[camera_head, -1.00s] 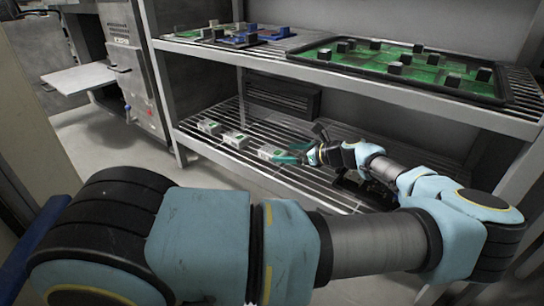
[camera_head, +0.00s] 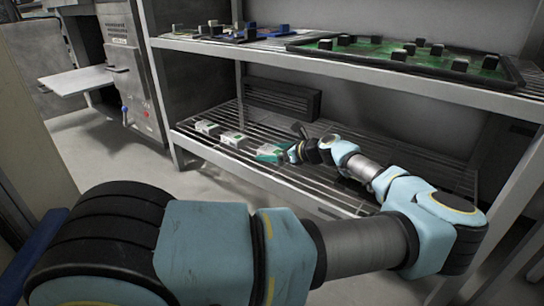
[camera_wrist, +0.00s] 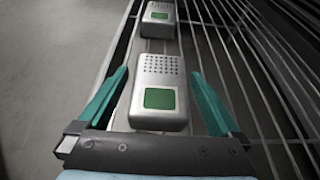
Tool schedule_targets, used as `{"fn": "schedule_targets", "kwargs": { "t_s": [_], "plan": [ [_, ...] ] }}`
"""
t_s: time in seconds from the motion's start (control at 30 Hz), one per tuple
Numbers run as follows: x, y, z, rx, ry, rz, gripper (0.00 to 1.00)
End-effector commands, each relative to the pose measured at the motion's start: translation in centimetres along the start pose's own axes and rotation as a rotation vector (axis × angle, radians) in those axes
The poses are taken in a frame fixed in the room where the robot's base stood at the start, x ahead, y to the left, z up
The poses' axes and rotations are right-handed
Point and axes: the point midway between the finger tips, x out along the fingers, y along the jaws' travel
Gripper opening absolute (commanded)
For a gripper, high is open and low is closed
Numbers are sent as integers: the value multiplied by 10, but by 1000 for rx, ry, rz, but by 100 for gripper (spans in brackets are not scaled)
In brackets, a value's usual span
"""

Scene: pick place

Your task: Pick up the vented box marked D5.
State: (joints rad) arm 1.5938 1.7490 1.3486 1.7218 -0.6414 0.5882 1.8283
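Several silver boxes with vent holes and a green square on top sit in a row on the wire lower shelf. The nearest vented box (camera_wrist: 159,92) lies between the two teal fingers of my gripper (camera_wrist: 160,73) in the wrist view. My gripper is open, with a gap showing on each side of this box. A second vented box (camera_wrist: 158,17) stands beyond it. In the head view my gripper (camera_head: 271,153) is at the right end of the row, left of it are the middle box (camera_head: 234,138) and the left box (camera_head: 207,127). No D5 marking is readable.
The wire lower shelf (camera_head: 300,178) has free room behind and right of the row. The upper shelf (camera_head: 265,55) overhangs it and carries a green board (camera_head: 400,55) with small dark blocks. A shelf post (camera_head: 175,150) stands at the left. A dark vented panel (camera_head: 283,98) is at the back.

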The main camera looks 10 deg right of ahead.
Motion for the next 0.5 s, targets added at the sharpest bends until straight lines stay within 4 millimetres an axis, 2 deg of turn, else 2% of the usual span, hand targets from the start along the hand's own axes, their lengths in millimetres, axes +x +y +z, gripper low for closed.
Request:
{"fn": "schedule_targets", "kwargs": {
  "t_s": [0.07, 0.5],
  "plan": [
    [0, 0, 0, 0, 0, 0, 90],
    [0, 0, 0, 0, 1, 0, 40]
  ]
}}
